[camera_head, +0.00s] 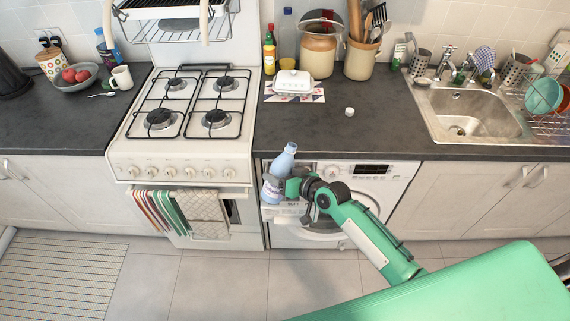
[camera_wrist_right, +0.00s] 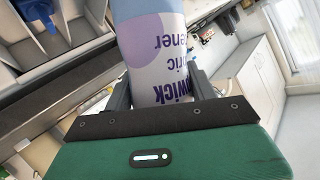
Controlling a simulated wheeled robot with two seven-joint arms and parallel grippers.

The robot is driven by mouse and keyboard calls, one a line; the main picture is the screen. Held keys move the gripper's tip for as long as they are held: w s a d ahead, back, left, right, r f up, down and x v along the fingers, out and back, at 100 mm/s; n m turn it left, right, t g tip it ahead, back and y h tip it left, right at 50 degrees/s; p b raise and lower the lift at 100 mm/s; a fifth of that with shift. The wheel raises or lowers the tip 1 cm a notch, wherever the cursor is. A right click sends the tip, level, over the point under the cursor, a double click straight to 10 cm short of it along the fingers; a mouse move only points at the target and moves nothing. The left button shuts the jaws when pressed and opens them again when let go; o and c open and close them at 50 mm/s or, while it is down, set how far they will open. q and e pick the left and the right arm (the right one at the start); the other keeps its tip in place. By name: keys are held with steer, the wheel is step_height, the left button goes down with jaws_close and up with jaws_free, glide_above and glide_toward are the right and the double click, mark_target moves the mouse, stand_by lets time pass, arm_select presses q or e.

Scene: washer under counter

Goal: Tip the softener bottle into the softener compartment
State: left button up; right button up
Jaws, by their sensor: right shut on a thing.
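The softener bottle (camera_head: 283,162) is pale blue with a white and purple label and stands in front of the washer, its neck up and leaning slightly right in the head view. My right gripper (camera_head: 289,188) is shut on it; the right wrist view shows the bottle (camera_wrist_right: 151,48) between the two fingers (camera_wrist_right: 160,92). The bottle's base is partly hidden. My left gripper is out of view.
The washer (camera_head: 385,190) sits under the dark counter (camera_head: 385,135), whose front edge is close behind the bottle. A small white cap (camera_head: 349,112) lies on the counter. The cooker (camera_head: 180,125) with hanging towels (camera_head: 160,212) is to the left.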

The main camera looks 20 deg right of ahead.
mark_target(271, 187)
steer(key=shift+a+f, duration=0.15)
steer(key=shift+a, duration=0.05)
steer(key=shift+s+a+f, duration=0.1)
steer(key=shift+s+a+f+m+y+b, duration=0.2)
steer(key=shift+a+f+m+y+b, duration=0.25)
steer(key=shift+m+b, duration=0.65)
steer(key=a+m+y+b, duration=0.1)
steer(key=s+a+m+y+b, duration=0.1)
steer(key=b, duration=0.1)
steer(key=shift+a+f, duration=0.2)
steer(key=m+b, duration=0.1)
steer(key=f+m+y+b, duration=0.1)
steer(key=a+f+m+b, duration=0.1)
steer(key=shift+s+f+m+y+b, duration=0.1)
steer(key=shift+s+m+y+b, duration=0.15)
steer(key=shift+m+b, duration=0.1)
